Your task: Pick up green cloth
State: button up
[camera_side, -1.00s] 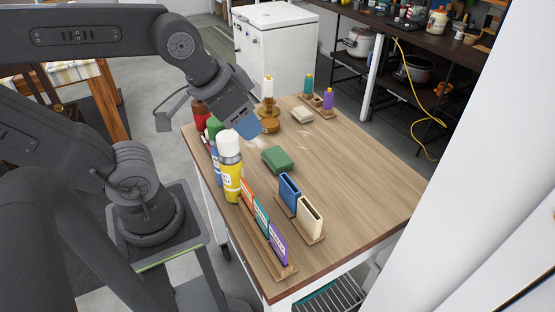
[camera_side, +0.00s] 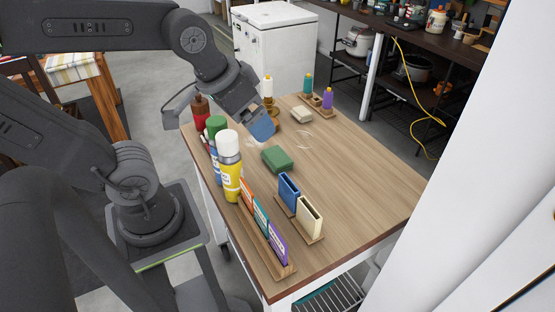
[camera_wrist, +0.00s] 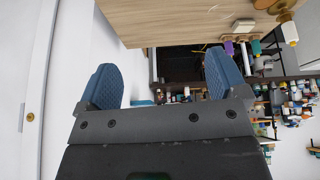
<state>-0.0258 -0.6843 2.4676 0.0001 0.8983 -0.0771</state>
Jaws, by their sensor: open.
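The green cloth (camera_side: 277,159) lies folded as a small block near the middle of the wooden table (camera_side: 350,190) in the side view. My gripper (camera_side: 263,129) is above the table, behind the cloth and a little to its left, apart from it. In the wrist view my gripper (camera_wrist: 163,85) shows two blue padded fingers spread wide with nothing between them. The cloth is not visible in the wrist view.
Several bottles, including a yellow spray can (camera_side: 230,175), line the table's left edge. Blue (camera_side: 289,190) and cream (camera_side: 309,217) holders stand in front of the cloth. A beige block (camera_side: 301,113) lies behind it. The table's right side is clear.

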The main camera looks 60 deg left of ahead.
jog(key=w+a+f+n+g, duration=0.35)
jog(key=w+a+n, duration=0.25)
jog(key=w+n, duration=0.25)
jog(key=n+g, duration=0.2)
jog(key=n, duration=0.6)
send_over(278, 156)
jog(key=f, duration=1.7)
jog(key=shift+w+f, duration=0.35)
jog(key=shift+s+a+f, duration=0.1)
jog(key=shift+s+f, duration=0.1)
jog(key=shift+f, duration=1.15)
jog(key=shift+s+f, duration=0.15)
jog(key=shift+f, duration=1.2)
jog(key=c, duration=1)
jog(key=shift+r, duration=0.1)
